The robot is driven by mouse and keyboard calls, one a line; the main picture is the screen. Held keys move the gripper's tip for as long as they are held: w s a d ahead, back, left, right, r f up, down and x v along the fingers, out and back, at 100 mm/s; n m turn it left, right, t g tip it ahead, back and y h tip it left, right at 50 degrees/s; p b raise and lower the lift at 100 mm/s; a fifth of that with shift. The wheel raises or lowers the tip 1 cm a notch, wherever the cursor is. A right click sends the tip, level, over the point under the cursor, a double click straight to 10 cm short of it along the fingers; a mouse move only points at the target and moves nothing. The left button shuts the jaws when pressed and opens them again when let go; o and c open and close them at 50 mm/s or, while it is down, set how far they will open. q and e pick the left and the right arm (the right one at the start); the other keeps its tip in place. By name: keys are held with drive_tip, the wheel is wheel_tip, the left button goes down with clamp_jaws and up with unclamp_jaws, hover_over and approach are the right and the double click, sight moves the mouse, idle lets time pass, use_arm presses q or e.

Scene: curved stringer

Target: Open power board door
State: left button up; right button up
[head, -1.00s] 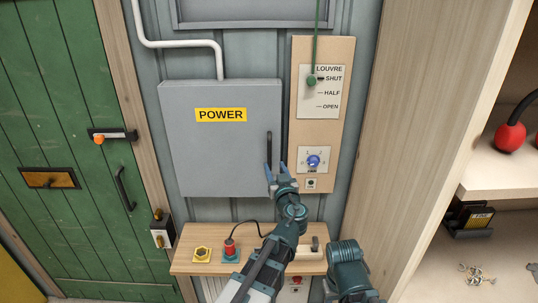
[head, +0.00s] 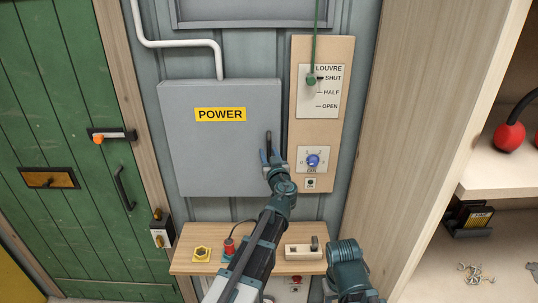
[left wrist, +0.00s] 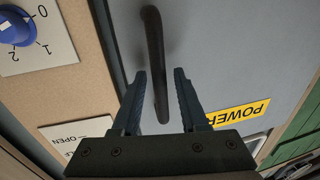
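The grey power board door (head: 215,150) with its yellow POWER label (head: 220,115) is closed on the wall. Its dark vertical bar handle (head: 268,141) is near the right edge. My left gripper (head: 269,158) is at the lower part of the handle. In the left wrist view, the gripper (left wrist: 160,95) is open, with the handle (left wrist: 155,60) between its two fingers and a gap on each side. My right arm (head: 347,268) shows at the bottom right of the head view; its gripper fingers are not visible.
A wooden panel with a louvre scale (head: 319,92) and blue fan knob (head: 313,161) is right of the door. A small shelf (head: 200,257) below carries a yellow part, a red plug and a beige block (head: 304,249). A tall wooden cabinet side (head: 405,140) stands right.

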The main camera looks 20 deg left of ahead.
use_arm(q)
clamp_jaws()
idle(1.2)
